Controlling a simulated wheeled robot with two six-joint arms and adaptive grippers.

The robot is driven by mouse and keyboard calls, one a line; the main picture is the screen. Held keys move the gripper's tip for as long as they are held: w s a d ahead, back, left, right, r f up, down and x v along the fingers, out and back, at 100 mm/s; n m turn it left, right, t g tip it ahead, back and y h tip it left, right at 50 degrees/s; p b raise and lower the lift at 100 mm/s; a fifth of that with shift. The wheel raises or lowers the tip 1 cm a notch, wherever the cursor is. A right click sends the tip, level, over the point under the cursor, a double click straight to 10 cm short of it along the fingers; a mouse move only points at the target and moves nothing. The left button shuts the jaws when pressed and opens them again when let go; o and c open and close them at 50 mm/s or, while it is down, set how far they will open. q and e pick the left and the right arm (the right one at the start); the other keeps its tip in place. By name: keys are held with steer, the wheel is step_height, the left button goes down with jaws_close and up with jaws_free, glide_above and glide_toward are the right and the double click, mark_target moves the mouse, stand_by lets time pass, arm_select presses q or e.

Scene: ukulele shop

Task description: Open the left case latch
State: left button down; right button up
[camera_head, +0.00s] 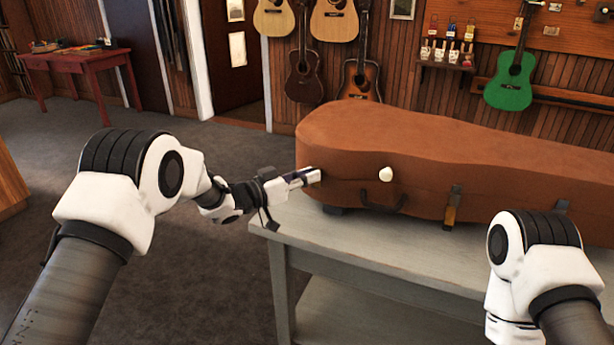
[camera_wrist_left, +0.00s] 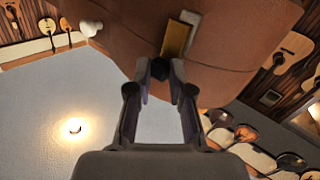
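The brown case (camera_head: 420,150) lies closed on a grey table. My left gripper (camera_head: 316,177) is at the case's left end. In the left wrist view its fingertips (camera_wrist_left: 160,78) are partly apart, close below a brass latch (camera_wrist_left: 176,38) on the brown side. A small dark piece shows between the tips; I cannot tell whether they touch it. In the head view this latch is not clearly seen near the gripper. Another brass latch (camera_head: 452,207) is on the front side, right of the dark handle (camera_head: 382,201). My right gripper is out of view.
A white knob (camera_head: 386,174) shows on the case front. The grey table (camera_head: 350,262) has a bare strip before the case. Guitars hang on the back wall, including a green ukulele (camera_head: 511,80). A red table (camera_head: 75,62) stands far left. Floor on the left is clear.

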arm_select(q)
steer(key=m+h+b, duration=0.1)
steer(key=b, duration=0.1)
steer(key=s+f+m+t+h+b, duration=0.1)
steer(key=b, duration=0.1)
steer(key=h+b, duration=0.1)
steer(key=b, duration=0.2)
steer(key=shift+s+a+f+m+t, duration=0.2)
steer(key=shift+a+m+t, duration=0.1)
steer(key=shift+m, duration=0.1)
steer(key=c, duration=1.1)
jaws_free()
steer(key=shift+d, duration=0.15)
steer(key=shift+o, duration=0.2)
steer(key=v, duration=1.2)
steer(key=shift+f, duration=0.15)
